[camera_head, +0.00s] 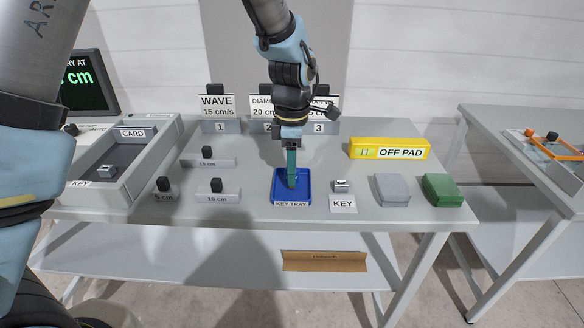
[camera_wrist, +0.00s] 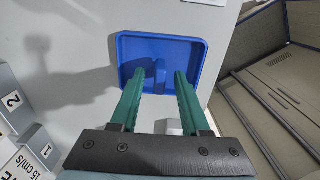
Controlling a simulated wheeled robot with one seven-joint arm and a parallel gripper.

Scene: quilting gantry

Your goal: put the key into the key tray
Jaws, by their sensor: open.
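The blue key tray (camera_head: 308,190) lies near the front edge of the table, with its label on the front. My gripper (camera_head: 291,183) reaches straight down over it, fingers apart. In the wrist view the open fingertips (camera_wrist: 160,80) are over the tray (camera_wrist: 194,52). A small blue upright shape (camera_wrist: 160,72) shows between them; I cannot tell whether it is the key or part of the tray. A small grey item (camera_head: 341,186) sits behind the KEY label, right of the tray. Another grey item (camera_head: 106,171) lies in the left bin by a KEY label. I cannot tell whether either is a key.
A grey block (camera_head: 391,190) and a green block (camera_head: 442,189) lie to the right. Black-knobbed pieces marked in centimetres stand left of the tray. A second table (camera_head: 520,150) stands right.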

